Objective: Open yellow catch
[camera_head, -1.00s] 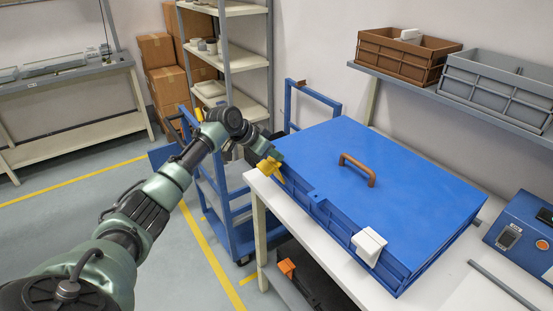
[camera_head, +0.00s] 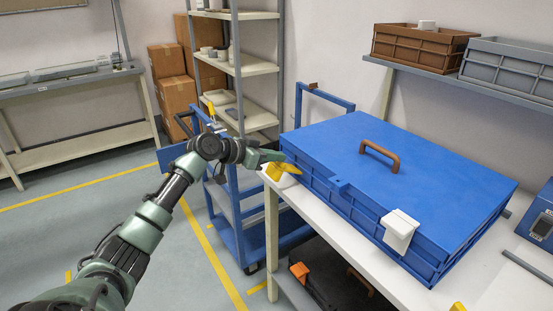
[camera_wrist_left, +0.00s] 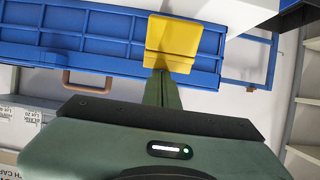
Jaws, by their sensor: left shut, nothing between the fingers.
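The blue case (camera_head: 430,165) lies closed on the white table, with a brown handle (camera_head: 380,155) on its lid. The yellow catch (camera_head: 287,168) is at the case's left front corner. It also shows as a yellow plate on the case edge in the left wrist view (camera_wrist_left: 172,40). My left gripper (camera_head: 278,157) is at the catch. In the left wrist view its shut fingers (camera_wrist_left: 163,85) point at the catch's lower edge, seemingly touching or very close. Whether the catch is latched cannot be told. A white catch (camera_head: 401,230) sits on the case's front edge. My right gripper is not in view.
A blue trolley (camera_head: 235,225) stands left of the table. A metal shelf (camera_head: 240,70) and cardboard boxes (camera_head: 172,95) are behind it. A brown crate (camera_head: 420,48) and a grey crate (camera_head: 515,70) sit on the wall shelf. A blue device (camera_head: 540,215) is at right.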

